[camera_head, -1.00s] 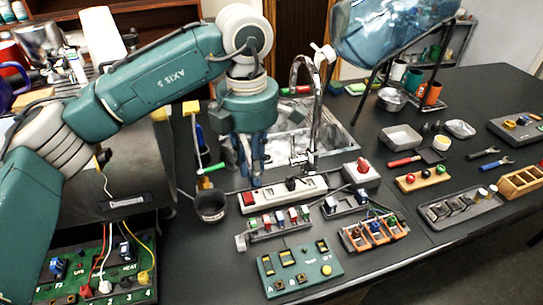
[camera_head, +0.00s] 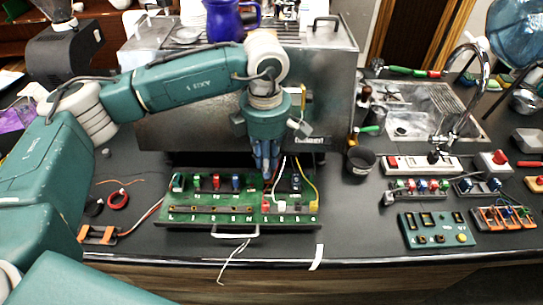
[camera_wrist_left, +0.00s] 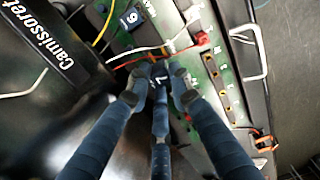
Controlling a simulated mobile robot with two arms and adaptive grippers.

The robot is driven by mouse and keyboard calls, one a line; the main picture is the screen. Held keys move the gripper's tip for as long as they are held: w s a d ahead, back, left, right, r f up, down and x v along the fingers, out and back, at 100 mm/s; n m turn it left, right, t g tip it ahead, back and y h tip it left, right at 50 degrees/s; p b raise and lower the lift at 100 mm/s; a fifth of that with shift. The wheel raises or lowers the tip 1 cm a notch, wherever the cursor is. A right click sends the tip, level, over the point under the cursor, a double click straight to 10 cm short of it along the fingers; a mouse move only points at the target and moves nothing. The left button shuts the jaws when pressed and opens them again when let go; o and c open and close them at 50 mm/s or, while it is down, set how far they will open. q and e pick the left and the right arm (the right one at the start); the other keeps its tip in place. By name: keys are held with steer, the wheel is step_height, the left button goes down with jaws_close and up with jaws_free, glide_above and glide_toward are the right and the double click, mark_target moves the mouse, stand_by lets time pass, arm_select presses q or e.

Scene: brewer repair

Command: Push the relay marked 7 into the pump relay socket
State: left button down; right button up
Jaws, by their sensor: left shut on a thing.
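My left gripper (camera_head: 266,172) points down over the green circuit board (camera_head: 190,220) in front of the metal brewer. In the left wrist view the gripper (camera_wrist_left: 160,88) is shut on a dark relay marked 7 (camera_wrist_left: 160,74), held between its fingertips. The relay is over or at the board near red and white wires. The fingers cover the spot below, so I cannot tell which socket is there or whether the relay touches it. Another dark relay with a white digit (camera_wrist_left: 131,17) sits on the board beside it. My right gripper is out of view.
The brewer (camera_head: 330,110) stands close behind the board. White and yellow wires (camera_head: 314,190) cross the board right of the gripper. A black cup (camera_head: 360,160), power strip (camera_head: 420,163) and second green panel (camera_head: 436,230) lie to the right. The board's front has a handle (camera_head: 236,234).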

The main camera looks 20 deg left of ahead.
arm_select(q)
steer(key=shift+w+d+f, duration=0.15)
steer(key=shift+d+f, duration=0.2)
steer(key=shift+f, duration=0.25)
steer(key=shift+f+b, duration=0.3)
steer(key=shift+f, duration=0.05)
steer(key=shift+a+f, duration=0.1)
steer(key=shift+f, duration=0.7)
steer(key=shift+b, duration=0.35)
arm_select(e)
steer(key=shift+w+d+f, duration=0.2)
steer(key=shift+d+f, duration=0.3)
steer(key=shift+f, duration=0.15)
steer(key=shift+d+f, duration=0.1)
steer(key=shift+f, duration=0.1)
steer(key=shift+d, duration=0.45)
arm_select(q)
steer(key=shift+f+b, duration=0.15)
steer(key=shift+b, duration=0.45)
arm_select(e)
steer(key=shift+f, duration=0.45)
